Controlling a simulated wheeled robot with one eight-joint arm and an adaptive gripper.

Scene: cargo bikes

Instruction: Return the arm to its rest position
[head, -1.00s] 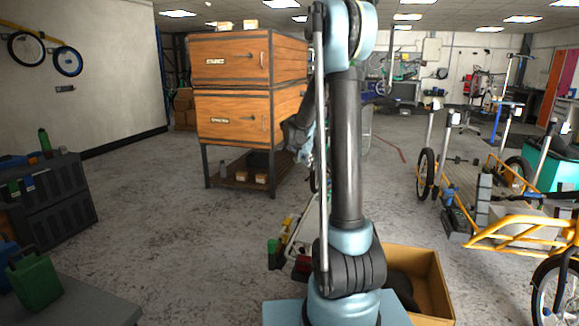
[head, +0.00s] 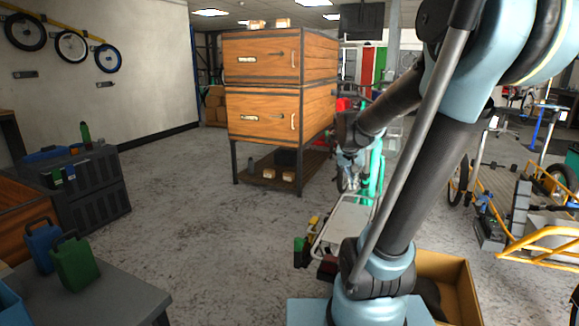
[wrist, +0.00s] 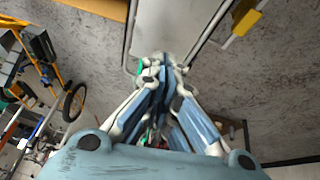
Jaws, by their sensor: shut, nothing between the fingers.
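My arm (head: 440,170) rises at the right of centre in the head view, leaning to the right and bending back at its top. The forearm comes down to the left. My gripper (head: 348,172) hangs in front of the wooden cabinet's right side and looks small there. In the wrist view my gripper (wrist: 160,65) has its fingers together with nothing seen between them. Below it in that view lie a pale flat panel (wrist: 172,25) and the grey floor.
A wooden two-drawer cabinet (head: 275,115) on a metal stand is behind the gripper. An orange-framed cargo bike (head: 540,245) stands at right, an open wooden box (head: 455,280) by my base. A table with blue (head: 42,245) and green (head: 75,262) cans is at left. Floor left of centre is free.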

